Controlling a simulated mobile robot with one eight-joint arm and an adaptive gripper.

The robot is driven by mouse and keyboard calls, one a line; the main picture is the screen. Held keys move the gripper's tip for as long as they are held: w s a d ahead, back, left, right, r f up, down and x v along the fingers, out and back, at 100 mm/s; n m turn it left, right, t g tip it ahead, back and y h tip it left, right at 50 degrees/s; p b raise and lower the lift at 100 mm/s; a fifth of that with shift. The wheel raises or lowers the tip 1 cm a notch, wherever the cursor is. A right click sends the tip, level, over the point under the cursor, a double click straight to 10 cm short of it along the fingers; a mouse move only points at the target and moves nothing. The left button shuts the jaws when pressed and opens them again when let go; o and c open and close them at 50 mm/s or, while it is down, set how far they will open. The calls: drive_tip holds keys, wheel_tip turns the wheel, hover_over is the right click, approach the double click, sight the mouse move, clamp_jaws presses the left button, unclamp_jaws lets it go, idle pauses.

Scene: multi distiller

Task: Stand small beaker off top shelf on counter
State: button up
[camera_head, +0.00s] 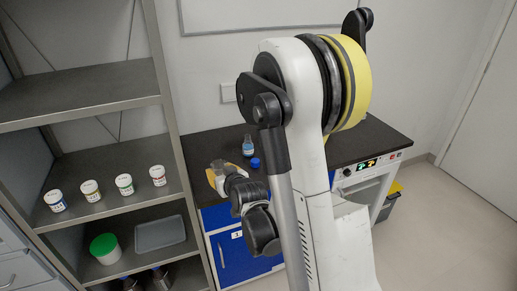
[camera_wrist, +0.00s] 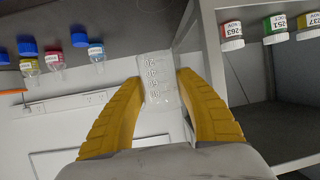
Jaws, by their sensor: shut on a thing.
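The small beaker (camera_wrist: 160,82) is clear with white markings. In the wrist view it sits between the yellow fingers of my gripper (camera_wrist: 160,88), which is shut on it. In the head view my gripper (camera_head: 214,174) is at the left end of the dark counter (camera_head: 205,145), mostly hidden by my own wrist. The beaker is hard to make out there. I cannot tell whether its base touches the counter. The counter's dark top (camera_wrist: 125,14) fills the upper left of the wrist view, which is upside down.
A blue-capped bottle (camera_head: 248,147) and a blue cap (camera_head: 255,162) show on the counter beside my arm. Several small bottles (camera_wrist: 54,62) show in the wrist view. The metal shelf unit (camera_head: 172,110) stands left, with several labelled jars (camera_head: 124,184) and a green-lidded tub (camera_head: 105,248).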

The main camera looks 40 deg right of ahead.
drive_tip(key=shift+w+d+f+m+h, duration=0.15)
drive_tip(key=shift+d+m+h, duration=0.1)
drive_tip(key=shift+d, duration=0.3)
drive_tip(key=shift+w+d+f+m+h, duration=0.15)
drive_tip(key=shift+d+h, duration=0.1)
drive_tip(key=shift+d, duration=0.25)
drive_tip(key=b+x, duration=0.1)
drive_tip(key=x, duration=0.3)
drive_tip(key=s+f+b+x, duration=0.1)
drive_tip(key=x, duration=0.4)
drive_tip(key=d+f+b+x, duration=0.1)
drive_tip(key=x, duration=0.3)
drive_tip(key=shift+d+f, duration=0.15)
drive_tip(key=shift+f, duration=0.15)
wheel_tip(320, 180, down, 4)
drive_tip(key=shift+f+b, duration=0.1)
drive_tip(key=shift+b, duration=0.85)
drive_tip(key=o, duration=1.1)
